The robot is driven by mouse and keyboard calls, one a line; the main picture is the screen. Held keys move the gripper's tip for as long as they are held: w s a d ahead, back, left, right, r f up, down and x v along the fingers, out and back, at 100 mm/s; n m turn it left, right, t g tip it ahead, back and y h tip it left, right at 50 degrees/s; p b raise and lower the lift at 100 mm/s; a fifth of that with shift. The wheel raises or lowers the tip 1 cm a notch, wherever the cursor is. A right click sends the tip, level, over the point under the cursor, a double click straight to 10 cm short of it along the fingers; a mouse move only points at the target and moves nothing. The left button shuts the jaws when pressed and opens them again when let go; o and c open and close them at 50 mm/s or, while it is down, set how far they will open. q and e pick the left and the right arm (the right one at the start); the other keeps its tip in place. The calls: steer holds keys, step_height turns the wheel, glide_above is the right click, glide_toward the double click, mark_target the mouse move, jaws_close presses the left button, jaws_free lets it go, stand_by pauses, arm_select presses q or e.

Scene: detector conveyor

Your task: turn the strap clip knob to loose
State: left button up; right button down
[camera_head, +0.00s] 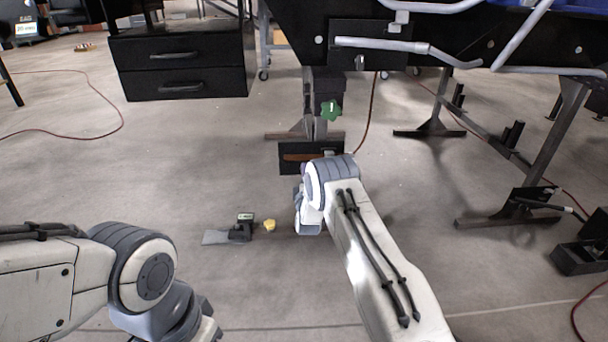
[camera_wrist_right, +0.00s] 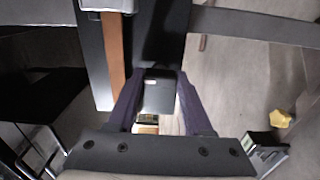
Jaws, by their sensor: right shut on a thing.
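In the right wrist view, the two purple fingers of my right gripper (camera_wrist_right: 161,84) are closed on the sides of a dark grey block (camera_wrist_right: 158,95) with a small red-and-white mark. I cannot tell surely whether this block is the strap clip knob. An orange-brown strap (camera_wrist_right: 117,62) runs down a dark plate just left of the fingers; it also shows in the head view (camera_head: 303,157). In the head view, my right wrist hides the fingers and the held block.
A green knob (camera_head: 331,111) sits on the post above the strap plate. The black conveyor frame (camera_head: 480,38) hangs over the upper right. Open floor lies to the left.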

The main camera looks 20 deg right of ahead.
steer(key=shift+a+f, duration=0.1)
stand_by(0.5)
steer(key=shift+c, duration=1.6)
jaws_free()
steer(key=p+v, duration=0.5)
steer(key=v, duration=0.5)
steer(key=shift+s, duration=0.3)
